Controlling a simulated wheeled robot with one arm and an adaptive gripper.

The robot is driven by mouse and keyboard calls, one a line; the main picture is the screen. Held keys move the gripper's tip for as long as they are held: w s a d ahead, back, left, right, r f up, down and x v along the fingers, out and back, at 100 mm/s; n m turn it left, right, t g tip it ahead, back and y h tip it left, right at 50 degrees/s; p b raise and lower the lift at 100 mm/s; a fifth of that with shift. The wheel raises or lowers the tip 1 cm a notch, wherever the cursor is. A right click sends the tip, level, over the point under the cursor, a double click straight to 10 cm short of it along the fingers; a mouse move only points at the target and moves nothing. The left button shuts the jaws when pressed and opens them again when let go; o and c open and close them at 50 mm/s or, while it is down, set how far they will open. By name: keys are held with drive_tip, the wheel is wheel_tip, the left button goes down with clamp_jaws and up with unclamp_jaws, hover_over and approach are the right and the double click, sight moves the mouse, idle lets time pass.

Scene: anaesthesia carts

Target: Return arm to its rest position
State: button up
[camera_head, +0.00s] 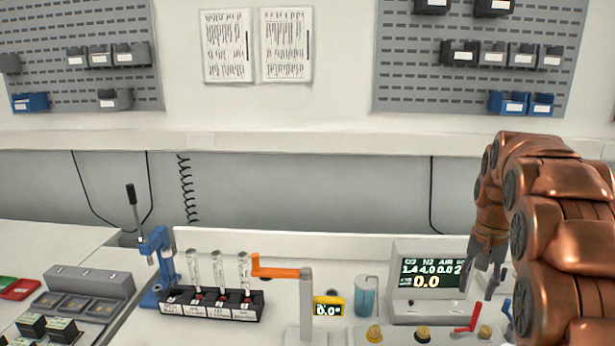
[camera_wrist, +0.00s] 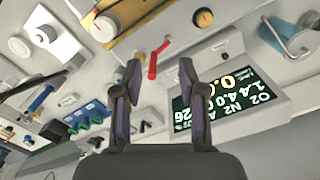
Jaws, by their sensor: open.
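My copper-coloured arm stands at the right of the head view and bends over at the top. My gripper (camera_head: 484,280) hangs down in front of the right edge of the display panel. In the wrist view my gripper (camera_wrist: 160,75) has its two fingers apart with nothing between them. The display panel (camera_head: 398,305) shows numbers and also appears in the wrist view (camera_wrist: 270,110). A red lever (camera_head: 469,318) sits just below the gripper; in the wrist view the red lever (camera_wrist: 153,66) shows between and beyond the fingertips.
An orange-handled post (camera_head: 306,310), a blue cup (camera_head: 366,297), a yellow meter (camera_head: 329,306) and a black rack (camera_head: 215,307) with glass tubes stand to the left. A blue lever press (camera_head: 157,250) is further left.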

drive_tip(key=s+a+n, duration=0.4)
drive_tip(key=s+a, duration=0.9)
drive_tip(key=s, duration=0.3)
drive_tip(key=s+a+f+n, duration=0.1)
drive_tip(key=s+a+f, duration=0.2)
drive_tip(key=s, duration=0.5)
drive_tip(key=s+a+f+n+g, duration=0.1)
drive_tip(key=s+a+f+n, duration=0.1)
drive_tip(key=s, duration=0.7)
drive_tip(key=shift+a+f, duration=0.55)
drive_tip(key=shift+f, duration=0.1)
